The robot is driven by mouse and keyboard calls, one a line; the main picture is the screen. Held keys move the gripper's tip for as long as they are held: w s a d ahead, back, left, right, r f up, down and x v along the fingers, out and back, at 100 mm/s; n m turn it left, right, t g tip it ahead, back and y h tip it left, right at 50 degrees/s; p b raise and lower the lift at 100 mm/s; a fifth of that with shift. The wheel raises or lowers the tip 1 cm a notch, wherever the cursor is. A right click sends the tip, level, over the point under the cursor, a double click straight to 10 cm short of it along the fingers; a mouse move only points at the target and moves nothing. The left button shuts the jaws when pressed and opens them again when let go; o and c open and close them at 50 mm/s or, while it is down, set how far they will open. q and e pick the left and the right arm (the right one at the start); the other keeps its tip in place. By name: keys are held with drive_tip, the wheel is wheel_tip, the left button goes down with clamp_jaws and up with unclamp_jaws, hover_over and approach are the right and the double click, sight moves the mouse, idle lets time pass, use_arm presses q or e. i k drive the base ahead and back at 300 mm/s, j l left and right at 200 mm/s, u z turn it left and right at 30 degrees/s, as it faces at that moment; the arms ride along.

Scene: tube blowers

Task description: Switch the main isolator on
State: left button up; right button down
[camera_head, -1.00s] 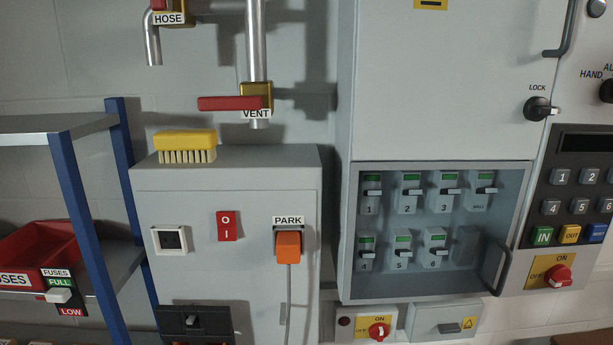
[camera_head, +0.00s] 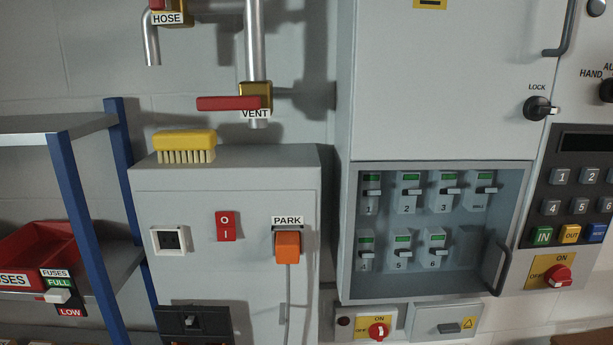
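Two red rotary switches on yellow ON/OFF plates are in view, and I cannot read which one is the main isolator. The larger red switch (camera_head: 558,276) is at the lower right, on the panel below the keypad. ON is printed above it and OFF to its left. The smaller red switch (camera_head: 378,331) is on a grey box under the breaker cabinet, near the bottom edge, also with ON above and OFF at its left. The exact turn of either knob is too small to tell. Neither of my grippers is in view.
An open recess (camera_head: 440,270) holds several numbered breakers, with a handle (camera_head: 500,260) at its right edge. A keypad (camera_head: 575,190) and a LOCK knob (camera_head: 538,108) are at the right. A grey cabinet (camera_head: 225,270) with an orange PARK plug (camera_head: 287,246) stands left of centre.

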sight(558, 275)
drive_tip(key=z, duration=1.3)
